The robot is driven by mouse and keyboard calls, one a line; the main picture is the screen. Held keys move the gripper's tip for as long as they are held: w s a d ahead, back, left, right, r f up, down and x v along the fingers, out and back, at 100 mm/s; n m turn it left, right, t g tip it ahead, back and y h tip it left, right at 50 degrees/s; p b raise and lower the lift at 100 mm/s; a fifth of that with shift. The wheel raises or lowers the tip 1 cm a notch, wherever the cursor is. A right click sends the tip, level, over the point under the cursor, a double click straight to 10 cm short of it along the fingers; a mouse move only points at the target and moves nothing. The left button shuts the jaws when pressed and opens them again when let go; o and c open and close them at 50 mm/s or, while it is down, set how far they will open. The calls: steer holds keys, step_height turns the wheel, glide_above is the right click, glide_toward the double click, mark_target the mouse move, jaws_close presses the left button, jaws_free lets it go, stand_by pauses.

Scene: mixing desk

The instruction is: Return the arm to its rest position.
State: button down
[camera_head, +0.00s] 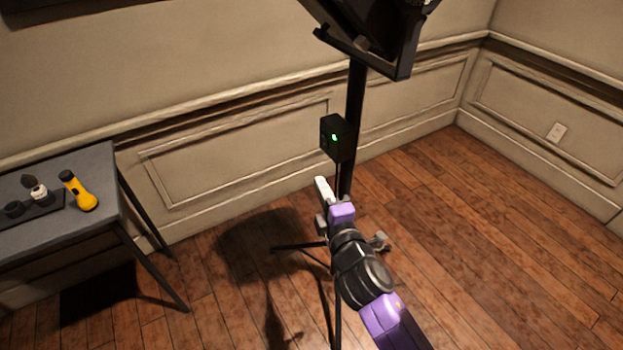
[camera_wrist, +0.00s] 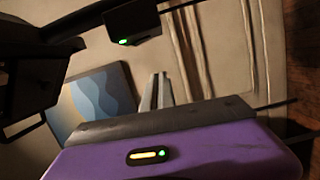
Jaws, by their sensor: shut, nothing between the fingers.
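My arm reaches from the bottom right of the head view toward the black stand. My gripper (camera_head: 322,186) is shut and empty, its pale fingers pointing up and away just below a small black box with a green light (camera_head: 337,138). The fingers also show in the wrist view (camera_wrist: 157,92), close together beyond the purple wrist housing. The box (camera_wrist: 132,22) is at the top of that view. I cannot tell whether the gripper touches the stand.
The box is on a black stand (camera_head: 355,100) with spread legs and a dark panel (camera_head: 380,35) on top. A grey table (camera_head: 95,165) at left holds a yellow flashlight (camera_head: 80,192) and a dark tray with small items. Wood floor (camera_head: 480,240) is clear at right.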

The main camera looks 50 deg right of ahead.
stand_by(0.3)
steer(key=s+a+r+m+t+y, duration=0.2)
steer(key=s+a+m+y, duration=0.2)
steer(key=s+a+m, duration=0.45)
steer(key=s+a+m+g+y, duration=0.1)
steer(key=s+a+y, duration=0.1)
steer(key=s+a, duration=0.4)
steer(key=s+a+m+g+y, duration=0.1)
steer(key=s+a, duration=0.4)
steer(key=s, duration=1.1)
steer(key=shift+a+m+g+y, duration=0.3)
steer(key=shift+a+m+y, duration=0.1)
steer(key=shift+y, duration=0.5)
